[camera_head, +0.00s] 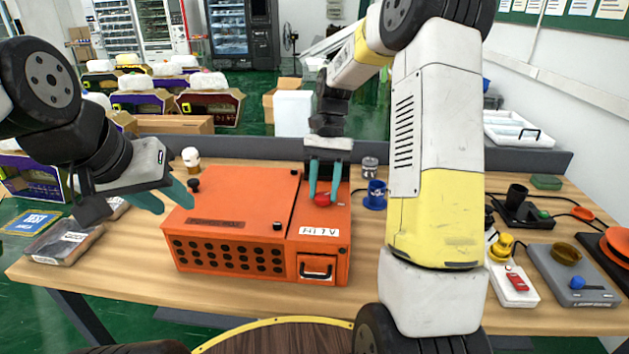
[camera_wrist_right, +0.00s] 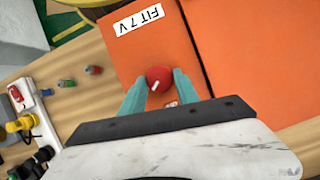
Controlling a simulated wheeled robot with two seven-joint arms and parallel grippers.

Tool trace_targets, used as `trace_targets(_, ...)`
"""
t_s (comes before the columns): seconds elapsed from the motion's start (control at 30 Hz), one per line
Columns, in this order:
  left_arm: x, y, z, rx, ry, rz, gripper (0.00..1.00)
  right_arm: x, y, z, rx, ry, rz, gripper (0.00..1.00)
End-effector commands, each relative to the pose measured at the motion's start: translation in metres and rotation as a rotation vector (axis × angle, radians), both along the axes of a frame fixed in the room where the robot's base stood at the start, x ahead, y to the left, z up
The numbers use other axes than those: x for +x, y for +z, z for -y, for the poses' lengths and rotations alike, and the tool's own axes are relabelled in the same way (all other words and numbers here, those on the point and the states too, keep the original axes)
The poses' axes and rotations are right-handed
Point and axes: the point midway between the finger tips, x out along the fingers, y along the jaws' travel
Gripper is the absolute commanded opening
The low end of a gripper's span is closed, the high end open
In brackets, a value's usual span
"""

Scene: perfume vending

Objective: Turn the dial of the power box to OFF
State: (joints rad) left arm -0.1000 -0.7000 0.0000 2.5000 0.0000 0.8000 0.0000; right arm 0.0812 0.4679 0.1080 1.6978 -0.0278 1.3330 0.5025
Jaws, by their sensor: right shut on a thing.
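The orange power box (camera_head: 235,215) stands on the wooden table in the head view. Its red dial (camera_head: 322,199) is on the top face of the right-hand section, behind a white label. My right gripper (camera_head: 323,196) reaches down onto the dial with its teal fingers shut on it. In the right wrist view the red dial (camera_wrist_right: 158,76) sits between the two fingertips (camera_wrist_right: 160,84), and a small white mark shows on it. The dial's exact setting cannot be read. My left gripper (camera_head: 176,200) is at the box's left side, its teal fingers apart and empty.
A packaged item (camera_head: 62,245) lies at the table's left edge.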

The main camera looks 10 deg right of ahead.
Motion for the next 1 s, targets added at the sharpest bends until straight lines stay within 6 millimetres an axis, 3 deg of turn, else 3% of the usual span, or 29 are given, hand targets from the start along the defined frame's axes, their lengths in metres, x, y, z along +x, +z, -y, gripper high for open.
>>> trace_targets(0.6, 0.0000, 0.0000, 0.0000, 0.000, 0.000, 0.000, 0.36, 0.0015, 0.0008, -0.0064, 0.000, 0.582, 0.003, 0.00)
trace_targets(1.0, 0.0000, 0.0000, 0.0000, 0.000, 0.000, 0.000, 0.36, 0.0005, 0.0006, -0.0082, 0.000, 0.859, 0.003, 0.00)
